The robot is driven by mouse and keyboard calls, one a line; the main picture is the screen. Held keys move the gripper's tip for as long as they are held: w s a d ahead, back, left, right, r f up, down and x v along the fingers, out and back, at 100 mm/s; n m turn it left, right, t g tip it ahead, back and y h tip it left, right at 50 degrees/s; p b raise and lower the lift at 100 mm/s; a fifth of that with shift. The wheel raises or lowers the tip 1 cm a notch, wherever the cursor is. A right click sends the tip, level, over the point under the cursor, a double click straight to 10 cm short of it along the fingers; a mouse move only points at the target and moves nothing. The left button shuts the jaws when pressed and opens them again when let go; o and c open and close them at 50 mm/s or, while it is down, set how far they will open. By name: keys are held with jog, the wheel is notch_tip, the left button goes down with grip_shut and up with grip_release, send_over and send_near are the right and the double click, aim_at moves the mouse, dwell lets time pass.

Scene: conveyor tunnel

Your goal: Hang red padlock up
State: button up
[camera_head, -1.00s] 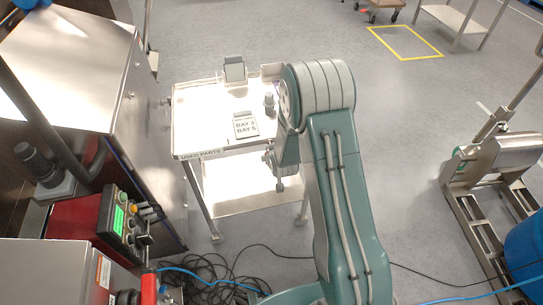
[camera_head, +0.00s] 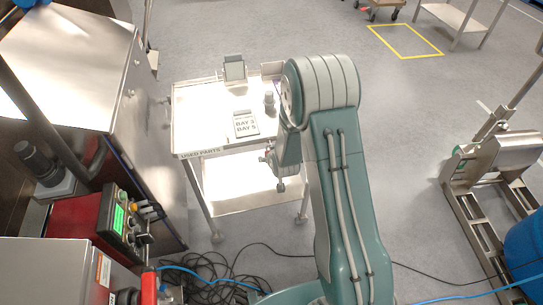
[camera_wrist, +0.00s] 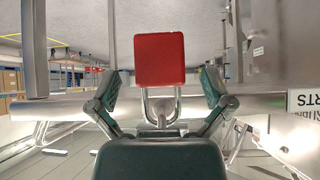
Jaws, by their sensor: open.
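The red padlock (camera_wrist: 160,59) is in the middle of the wrist view, its red body up in the picture and its silver shackle (camera_wrist: 161,103) below. The shackle meets a small metal piece in front of a rail (camera_wrist: 70,108); I cannot tell whether it is looped over it. My gripper (camera_wrist: 161,76) is open, one green-padded finger on each side of the padlock with gaps between. In the head view my gripper (camera_head: 276,167) is partly hidden by my arm, at the cart's (camera_head: 208,152) front right; the padlock is not visible there.
A sign (camera_head: 245,124) and a small grey object (camera_head: 269,100) are on the cart top. A machine with a control panel (camera_head: 124,219) stands left. Cables (camera_head: 205,288) lie on the floor. A metal frame (camera_head: 490,190) stands right.

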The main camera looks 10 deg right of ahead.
jog(key=v, duration=1)
jog(key=shift+r, duration=0.15)
dwell(0.5)
jog(key=s+r+g, duration=0.1)
jog(key=s+r, duration=0.3)
jog(key=r, duration=0.4)
jog(key=s+r+g, duration=0.1)
jog(key=s+r, duration=0.2)
jog(key=r, duration=0.5)
jog(key=s+r, duration=0.4)
jog(key=s, duration=0.4)
jog(key=s+r+g, duration=0.1)
jog(key=s+r, duration=0.4)
jog(key=s, duration=0.3)
jog(key=shift+s+r, duration=0.3)
jog(key=shift+s, duration=0.1)
